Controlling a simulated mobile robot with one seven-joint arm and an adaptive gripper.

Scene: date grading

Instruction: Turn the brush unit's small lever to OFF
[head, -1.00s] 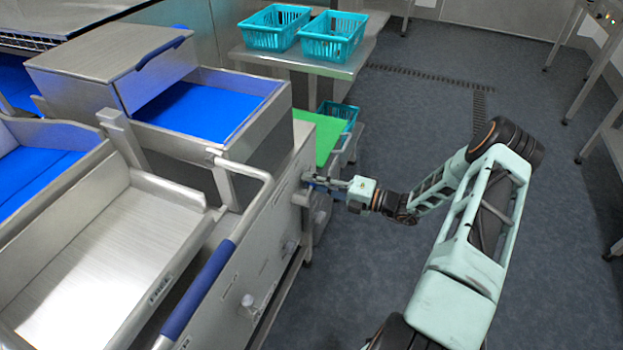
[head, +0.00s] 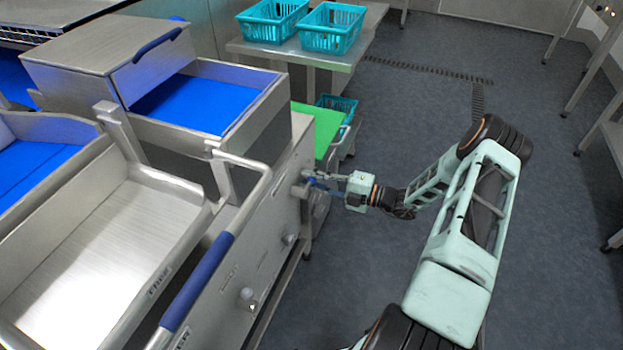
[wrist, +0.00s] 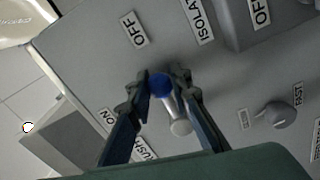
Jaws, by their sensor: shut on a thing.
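The brush unit's small lever (wrist: 170,105) shows in the wrist view, with a blue tip and a pale round pivot below it. It slants up and left from the pivot, in line with the OFF label (wrist: 134,28). In the head view my gripper (head: 318,182) is at the far end of the machine's front panel (head: 262,235); the lever is too small to make out there.
In the wrist view a grey knob (wrist: 280,114) by a FAST label is at the right, and a grey housing (wrist: 250,20) is at the top. In the head view a blue-gripped rail (head: 198,282) runs along the machine. Open floor (head: 420,120) is to the right.

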